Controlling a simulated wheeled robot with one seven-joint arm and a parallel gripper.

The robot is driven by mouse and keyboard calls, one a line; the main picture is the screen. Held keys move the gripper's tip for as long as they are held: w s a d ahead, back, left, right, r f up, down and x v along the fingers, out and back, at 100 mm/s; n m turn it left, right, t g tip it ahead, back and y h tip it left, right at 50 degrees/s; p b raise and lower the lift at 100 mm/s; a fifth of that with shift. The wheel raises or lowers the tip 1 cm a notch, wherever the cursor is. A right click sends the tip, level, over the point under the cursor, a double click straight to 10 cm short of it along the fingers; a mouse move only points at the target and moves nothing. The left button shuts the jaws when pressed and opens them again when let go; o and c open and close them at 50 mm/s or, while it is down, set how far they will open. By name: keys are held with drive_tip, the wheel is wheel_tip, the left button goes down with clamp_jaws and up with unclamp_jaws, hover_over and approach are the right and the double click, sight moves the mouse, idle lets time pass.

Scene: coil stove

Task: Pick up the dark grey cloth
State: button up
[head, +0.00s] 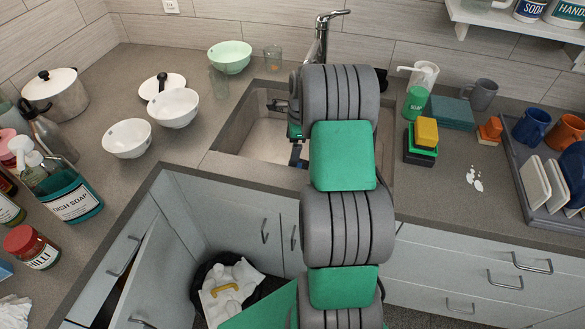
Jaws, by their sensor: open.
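I cannot make out a dark grey cloth in the head view; it may be hidden behind my arm. My gripper (284,132) is over the sink (233,128), partly hidden by my arm, with its jaws open. I see nothing between the parts of the jaws that show. A folded dark teal cloth-like item (450,112) lies on the counter right of the sink, well apart from my gripper.
A tap (320,38) stands behind the sink. White bowls (127,138) and a pale green bowl (230,56) are on the left. Stacked sponges (426,133), a green soap bottle (416,100) and a dish rack (525,170) are on the right. A cabinet door (165,240) stands open below.

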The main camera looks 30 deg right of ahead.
drive_tip(key=d+f+m, duration=0.1)
drive_tip(key=s+d+f+m, duration=0.1)
drive_tip(key=d+f, duration=0.1)
drive_tip(key=shift+s+p, duration=0.1)
drive_tip(key=shift+p, duration=0.3)
drive_tip(key=f, duration=0.2)
drive_tip(key=f+p, duration=0.1)
drive_tip(key=f, duration=0.2)
drive_tip(key=a+f+p, duration=0.1)
drive_tip(key=f, duration=0.2)
drive_tip(key=shift+w, duration=0.2)
drive_tip(key=c, duration=1.3)
drive_tip(key=shift+o, duration=0.2)
wheel_tip(320, 180, up, 10)
drive_tip(key=b, duration=0.2)
